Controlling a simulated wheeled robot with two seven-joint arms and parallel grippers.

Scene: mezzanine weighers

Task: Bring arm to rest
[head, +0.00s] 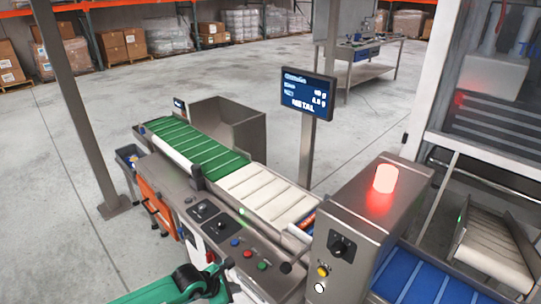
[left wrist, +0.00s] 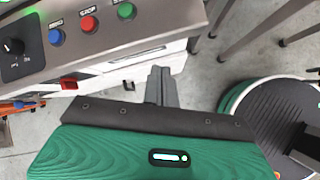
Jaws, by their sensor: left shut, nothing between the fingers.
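My left arm (head: 150,293), green with dark joints, comes in low at the bottom left of the head view. My left gripper (head: 226,264) is close to the front of the weigher's control panel (head: 215,215). In the left wrist view its grey fingers (left wrist: 160,76) are shut together with nothing between them. They point toward the panel's front face, below the blue (left wrist: 56,36), red (left wrist: 88,25) and green (left wrist: 126,10) buttons. Any contact with the panel is unclear. My right gripper is in neither view.
The weigher carries a green belt (head: 190,143), a white belt (head: 268,194) and a lit red lamp (head: 385,178). A display (head: 307,93) on a post reads METAL. A blue belt (head: 420,280) runs at the right. Open concrete floor (head: 60,235) lies at the left.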

